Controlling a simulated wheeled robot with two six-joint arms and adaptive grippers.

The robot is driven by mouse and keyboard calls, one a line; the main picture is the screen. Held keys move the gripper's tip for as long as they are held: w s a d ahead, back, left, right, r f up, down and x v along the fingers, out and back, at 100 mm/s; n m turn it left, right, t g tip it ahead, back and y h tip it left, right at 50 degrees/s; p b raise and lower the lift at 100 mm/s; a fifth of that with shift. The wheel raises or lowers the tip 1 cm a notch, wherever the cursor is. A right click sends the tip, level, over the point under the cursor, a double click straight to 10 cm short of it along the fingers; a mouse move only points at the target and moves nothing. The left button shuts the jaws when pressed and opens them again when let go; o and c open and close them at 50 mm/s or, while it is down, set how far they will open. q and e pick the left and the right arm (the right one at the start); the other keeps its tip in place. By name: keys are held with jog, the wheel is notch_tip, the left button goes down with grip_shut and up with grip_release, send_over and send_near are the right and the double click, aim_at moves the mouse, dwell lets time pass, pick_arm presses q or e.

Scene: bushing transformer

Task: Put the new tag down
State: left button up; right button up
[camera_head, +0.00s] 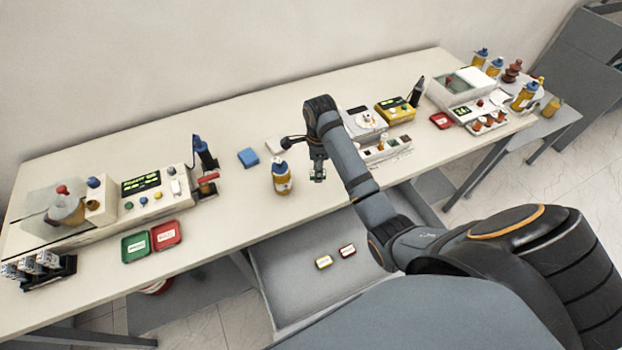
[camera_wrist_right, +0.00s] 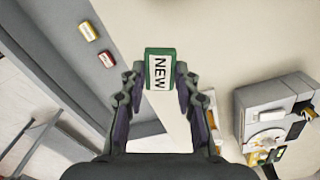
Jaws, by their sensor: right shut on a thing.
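The new tag (camera_wrist_right: 160,70) is a small green block with a white label reading NEW. It sits between the fingertips of my right gripper (camera_wrist_right: 158,85) in the right wrist view, over the pale table top. In the head view my right gripper (camera_head: 317,172) hangs just right of an amber bottle with a blue cap (camera_head: 282,178), near the table's front edge. The tag is too small to make out clearly there. My left gripper does not show.
A yellow tag (camera_head: 323,262) and a red tag (camera_head: 347,250) lie on the lower grey shelf (camera_head: 290,290). Green (camera_head: 135,247) and red (camera_head: 166,235) trays lie at the front left. A blue block (camera_head: 248,157) lies behind the bottle. Instruments stand right of my arm.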

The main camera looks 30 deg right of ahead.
aim_at(312, 173)
jog(key=w+f, duration=0.3)
jog(key=shift+d, duration=0.15)
jog(key=shift+w+f, duration=0.55)
jog(key=shift+f, duration=0.35)
notch_tip(312, 173, down, 2)
jog(key=shift+w+f+p, duration=0.15)
jog(key=shift+f+p, duration=0.05)
jog(key=shift+p, duration=0.2)
jog(key=shift+f, duration=0.55)
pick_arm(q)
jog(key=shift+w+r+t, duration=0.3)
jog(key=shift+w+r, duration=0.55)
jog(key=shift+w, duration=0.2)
pick_arm(e)
jog(key=shift+f, duration=0.1)
jog(key=o, duration=0.8)
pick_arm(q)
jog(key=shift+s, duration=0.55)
